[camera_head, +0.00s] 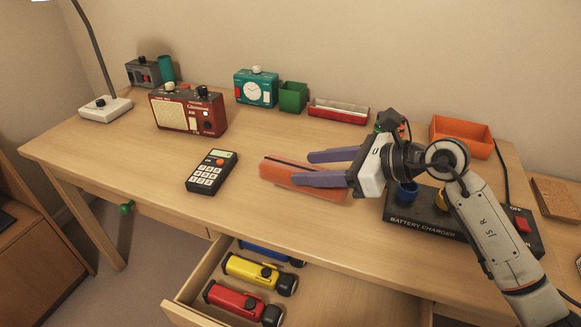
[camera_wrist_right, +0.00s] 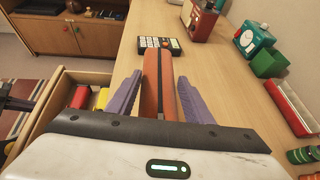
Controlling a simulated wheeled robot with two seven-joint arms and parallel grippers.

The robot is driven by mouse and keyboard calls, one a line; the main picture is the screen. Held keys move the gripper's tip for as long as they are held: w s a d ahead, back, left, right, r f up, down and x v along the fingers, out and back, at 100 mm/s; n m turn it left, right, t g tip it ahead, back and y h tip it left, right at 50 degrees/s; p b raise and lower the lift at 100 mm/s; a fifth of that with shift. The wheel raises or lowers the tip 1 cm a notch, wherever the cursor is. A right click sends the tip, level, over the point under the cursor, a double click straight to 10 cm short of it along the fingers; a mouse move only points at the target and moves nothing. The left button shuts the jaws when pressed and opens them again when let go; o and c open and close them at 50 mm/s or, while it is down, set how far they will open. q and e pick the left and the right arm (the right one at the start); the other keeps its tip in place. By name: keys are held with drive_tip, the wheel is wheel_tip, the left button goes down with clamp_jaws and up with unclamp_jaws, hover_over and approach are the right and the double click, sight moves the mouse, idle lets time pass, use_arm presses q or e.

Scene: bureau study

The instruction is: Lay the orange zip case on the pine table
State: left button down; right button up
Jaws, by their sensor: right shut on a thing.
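The orange zip case (camera_head: 277,170) is long, with a dark zip line along it. It is over the middle of the light wooden desk (camera_head: 120,165), and I cannot tell whether it touches the top. My right gripper (camera_head: 302,169) is shut on it, with purple fingers on either side. In the right wrist view the case (camera_wrist_right: 151,82) runs lengthwise between the fingers (camera_wrist_right: 159,80). Part of the case is hidden by the gripper. I cannot tell whether this desk is the pine table.
A black calculator (camera_head: 212,171) lies left of the case. A battery charger (camera_head: 425,220) stands under my right arm. A red radio (camera_head: 190,110), a teal clock (camera_head: 256,88) and an orange tray (camera_head: 461,130) stand behind. An open drawer (camera_head: 190,290) with torches juts out in front.

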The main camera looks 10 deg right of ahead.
sight(347, 195)
wheel_tip(347, 195, down, 7)
drive_tip(key=shift+f+b, duration=0.15)
drive_tip(key=shift+b, duration=0.2)
drive_tip(key=shift+f, duration=0.2)
drive_tip(key=o, duration=1.4)
drive_tip(key=shift+r, duration=0.1)
drive_tip(key=shift+d+r, duration=0.15)
drive_tip(key=shift+r, duration=0.05)
drive_tip(key=v, duration=1)
drive_tip(key=shift+s+d, duration=0.25)
drive_tip(key=shift+s+d+r, duration=0.35)
